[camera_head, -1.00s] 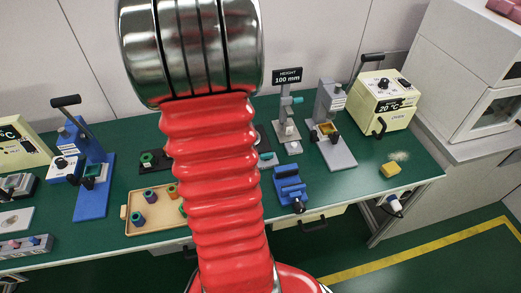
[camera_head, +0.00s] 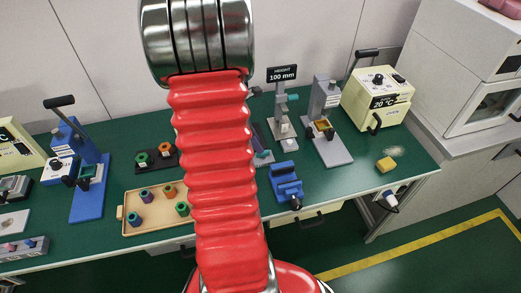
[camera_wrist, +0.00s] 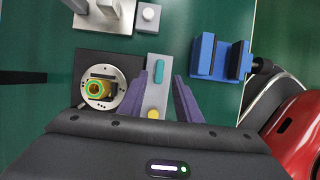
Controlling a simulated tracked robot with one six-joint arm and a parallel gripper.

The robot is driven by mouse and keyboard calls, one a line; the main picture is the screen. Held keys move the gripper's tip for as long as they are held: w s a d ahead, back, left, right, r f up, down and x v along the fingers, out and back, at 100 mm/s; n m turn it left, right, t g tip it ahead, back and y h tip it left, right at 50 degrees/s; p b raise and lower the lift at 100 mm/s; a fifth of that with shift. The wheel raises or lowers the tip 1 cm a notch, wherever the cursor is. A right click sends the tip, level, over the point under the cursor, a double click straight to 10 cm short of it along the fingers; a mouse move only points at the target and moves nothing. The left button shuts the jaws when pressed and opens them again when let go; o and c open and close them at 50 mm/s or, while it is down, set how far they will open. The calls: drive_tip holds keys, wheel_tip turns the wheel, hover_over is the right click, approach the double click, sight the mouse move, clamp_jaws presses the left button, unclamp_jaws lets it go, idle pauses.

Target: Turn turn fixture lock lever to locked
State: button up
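In the wrist view the turn fixture has a dark base with a round metal disc (camera_wrist: 112,99), and a green-ringed brass part (camera_wrist: 95,88) sits in it. Beside it lies a grey plate (camera_wrist: 154,93) with a teal bar (camera_wrist: 159,72) and a yellow-orange piece (camera_wrist: 154,113); I cannot tell which is the lock lever or its setting. My gripper (camera_wrist: 169,74) is open, its two purple fingers spread either side of the plate's teal end. Nothing shows held between them. In the head view my red arm hides most of the fixture.
A blue vise (camera_wrist: 207,56) stands right of my gripper; it also shows in the head view (camera_head: 286,182). A grey height stand (camera_head: 284,125) is behind. A wooden tray (camera_head: 155,229) with ringed parts and a black rack (camera_head: 165,161) lie left of my arm.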

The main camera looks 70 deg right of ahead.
drive_tip(key=shift+x, duration=2.5)
drive_tip(key=shift+c, duration=0.2)
